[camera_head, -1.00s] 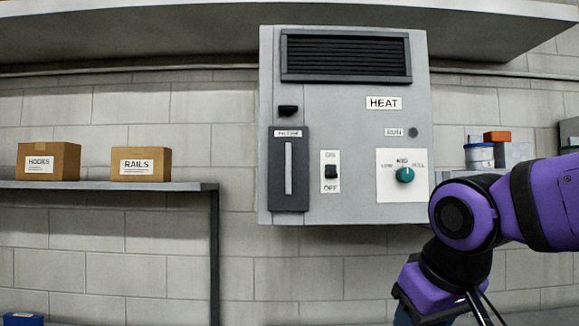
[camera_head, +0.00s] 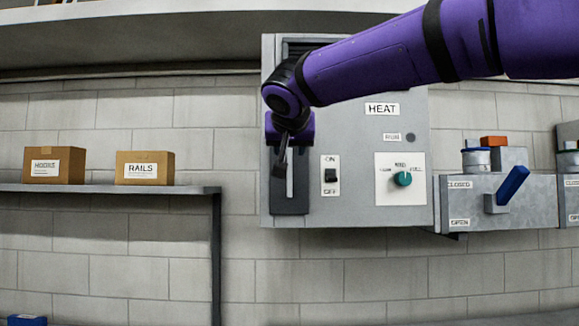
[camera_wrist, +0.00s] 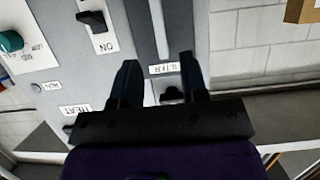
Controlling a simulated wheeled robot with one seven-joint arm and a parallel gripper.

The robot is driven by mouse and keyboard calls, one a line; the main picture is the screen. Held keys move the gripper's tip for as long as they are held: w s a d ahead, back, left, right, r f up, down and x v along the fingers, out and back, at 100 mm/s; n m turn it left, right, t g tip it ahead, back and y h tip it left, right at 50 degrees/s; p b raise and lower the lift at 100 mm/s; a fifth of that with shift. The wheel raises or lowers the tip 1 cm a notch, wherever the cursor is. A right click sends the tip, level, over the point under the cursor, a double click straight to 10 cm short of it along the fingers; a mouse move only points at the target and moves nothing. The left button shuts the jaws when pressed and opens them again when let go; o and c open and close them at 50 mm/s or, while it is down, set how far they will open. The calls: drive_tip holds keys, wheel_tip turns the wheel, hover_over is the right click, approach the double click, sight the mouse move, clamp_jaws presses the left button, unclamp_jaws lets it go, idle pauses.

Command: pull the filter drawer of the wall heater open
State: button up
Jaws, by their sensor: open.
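The wall heater (camera_head: 350,205) is a grey box on the block wall, labelled HEAT. Its filter drawer (camera_head: 290,207) is a dark panel at the lower left, flush in the heater front, with a pale upright bar handle (camera_head: 290,182). My gripper (camera_head: 279,168) is in front of the drawer's upper part and hides its label in the head view. In the wrist view, which is upside down, my gripper (camera_wrist: 158,58) is open and empty. Its fingers are on either side of the filter label (camera_wrist: 165,68), and the handle (camera_wrist: 159,28) lies beyond the fingertips. I see no contact.
Right of the drawer are an ON/OFF switch (camera_head: 330,175) and a teal knob (camera_head: 403,178). A shelf (camera_head: 110,189) with two boxes is at left. A grey box with a blue lever (camera_head: 512,185) is at right. The wall below the heater is clear.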

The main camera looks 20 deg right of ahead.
sight(289, 174)
drive_tip(key=x, duration=0.9)
drive_tip(key=shift+f, duration=0.2)
clamp_jaws()
